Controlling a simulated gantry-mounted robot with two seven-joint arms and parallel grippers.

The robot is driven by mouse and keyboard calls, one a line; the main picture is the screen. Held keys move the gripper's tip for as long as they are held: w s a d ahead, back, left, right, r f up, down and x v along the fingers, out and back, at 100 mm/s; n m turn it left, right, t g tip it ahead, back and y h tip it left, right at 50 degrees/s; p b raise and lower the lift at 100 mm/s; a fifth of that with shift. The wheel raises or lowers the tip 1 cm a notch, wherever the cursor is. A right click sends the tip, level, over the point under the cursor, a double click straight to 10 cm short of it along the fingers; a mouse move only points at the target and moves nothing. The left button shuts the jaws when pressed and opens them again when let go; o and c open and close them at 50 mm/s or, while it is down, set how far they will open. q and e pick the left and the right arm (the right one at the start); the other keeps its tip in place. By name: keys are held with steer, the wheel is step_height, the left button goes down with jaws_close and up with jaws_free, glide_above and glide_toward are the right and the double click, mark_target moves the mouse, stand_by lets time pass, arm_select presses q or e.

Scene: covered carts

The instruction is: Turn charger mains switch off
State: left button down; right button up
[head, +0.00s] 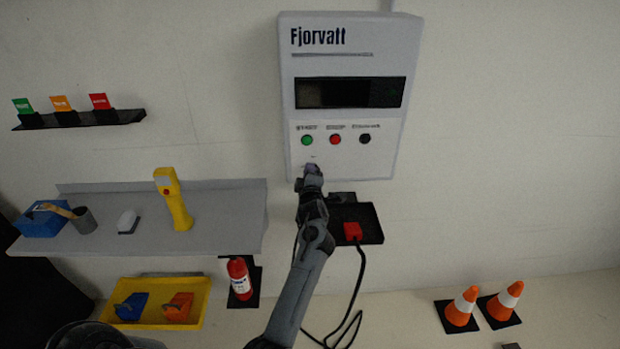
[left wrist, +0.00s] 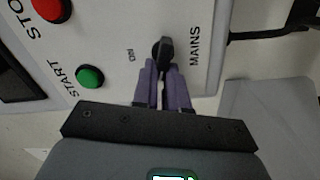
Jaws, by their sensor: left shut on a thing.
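The charger is a pale wall box (head: 345,66) marked "Fjorvatt", with a dark display and a row of green, red and black controls. Its mains switch is a black knob (left wrist: 163,47) beside the word MAINS in the left wrist view, with a small label, apparently ON, on its other side. My left gripper (head: 312,172) reaches up to the lower left of the charger and hides the knob in the head view. Its purple fingers (left wrist: 163,78) are shut on the knob. Which setting the knob points to, I cannot tell. My right gripper is not in view.
The green START button (left wrist: 90,77) and red STOP button (left wrist: 50,9) lie close to the fingers. A black shelf (head: 372,222) with a red plug (head: 353,231) and hanging cable sits just right of my arm. A grey shelf (head: 226,205) holds a yellow handheld device (head: 174,200).

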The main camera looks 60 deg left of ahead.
arm_select(q)
steer(key=n+b, duration=0.2)
steer(key=n, duration=0.1)
steer(key=shift+f+b, duration=0.35)
steer(key=shift+n, duration=0.3)
steer(key=c, duration=1.2)
jaws_free()
steer(key=shift+o, duration=0.2)
steer(key=shift+s+d+r, duration=0.1)
steer(key=shift+r, duration=0.05)
